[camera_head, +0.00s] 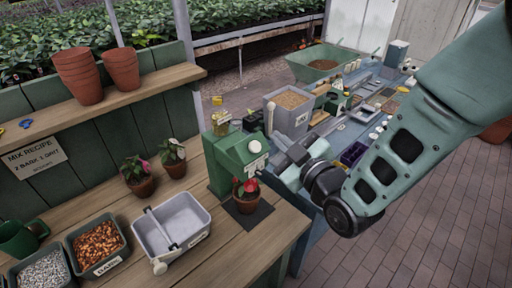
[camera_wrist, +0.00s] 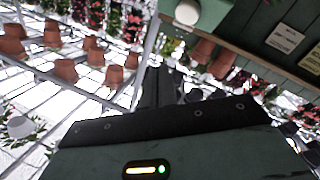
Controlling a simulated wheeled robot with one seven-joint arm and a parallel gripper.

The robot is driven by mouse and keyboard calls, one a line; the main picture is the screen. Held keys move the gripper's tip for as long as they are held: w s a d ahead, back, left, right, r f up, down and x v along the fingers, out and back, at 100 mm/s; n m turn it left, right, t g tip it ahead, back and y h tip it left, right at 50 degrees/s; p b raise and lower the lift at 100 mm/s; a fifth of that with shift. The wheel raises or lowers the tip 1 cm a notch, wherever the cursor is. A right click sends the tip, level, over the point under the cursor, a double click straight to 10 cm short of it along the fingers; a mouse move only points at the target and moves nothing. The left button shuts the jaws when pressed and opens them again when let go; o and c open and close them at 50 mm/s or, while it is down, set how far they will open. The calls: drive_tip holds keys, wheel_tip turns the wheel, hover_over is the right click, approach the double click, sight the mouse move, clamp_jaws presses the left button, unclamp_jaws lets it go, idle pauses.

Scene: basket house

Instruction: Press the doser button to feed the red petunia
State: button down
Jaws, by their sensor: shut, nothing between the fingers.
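The green doser (camera_head: 225,165) stands on the wooden bench, with a round white button (camera_head: 254,146) on its upper front. The red petunia (camera_head: 246,185) sits in a small terracotta pot (camera_head: 247,204) on a dark mat, right under the doser's front. My gripper (camera_head: 277,166) is close in front of the doser, to the right of the button. In the wrist view my gripper's dark fingers (camera_wrist: 165,75) are together and empty. The white button (camera_wrist: 187,12) shows there at the top edge, beyond the fingertips. I cannot tell any contact; the gap looks small.
Two potted flowers (camera_head: 138,177) stand left of the doser. A grey divided tub (camera_head: 171,226) and bins of bark (camera_head: 97,243) and grit lie at the front left. A grey bin (camera_head: 289,112) stands behind my gripper. Terracotta pots (camera_head: 78,76) stand on the shelf above.

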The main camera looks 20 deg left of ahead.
sight(255, 142)
drive_tip(key=w+a+f+b, duration=0.1)
drive_tip(key=a+f+b, duration=0.2)
drive_tip(key=a+f, duration=0.1)
drive_tip(key=shift+w+f, duration=0.2)
drive_tip(key=shift+w, duration=0.1)
drive_tip(key=shift+w+a+f+b, duration=0.3)
drive_tip(key=shift+a+f+b, duration=0.4)
drive_tip(key=shift+b, duration=0.65)
idle(2.5)
idle(0.4)
drive_tip(key=shift+s+d+r, duration=0.3)
drive_tip(key=shift+d+r, duration=0.4)
drive_tip(key=shift+r, duration=0.05)
drive_tip(key=shift+s+d+r+p, duration=0.3)
drive_tip(key=shift+s+d+r, duration=0.05)
drive_tip(key=shift+d+r, duration=0.55)
drive_tip(key=shift+s+d+r+p, duration=0.25)
drive_tip(key=shift+s+d+r, duration=0.05)
drive_tip(key=shift+d+r, duration=0.5)
drive_tip(key=shift+a, duration=0.1)
idle(0.5)
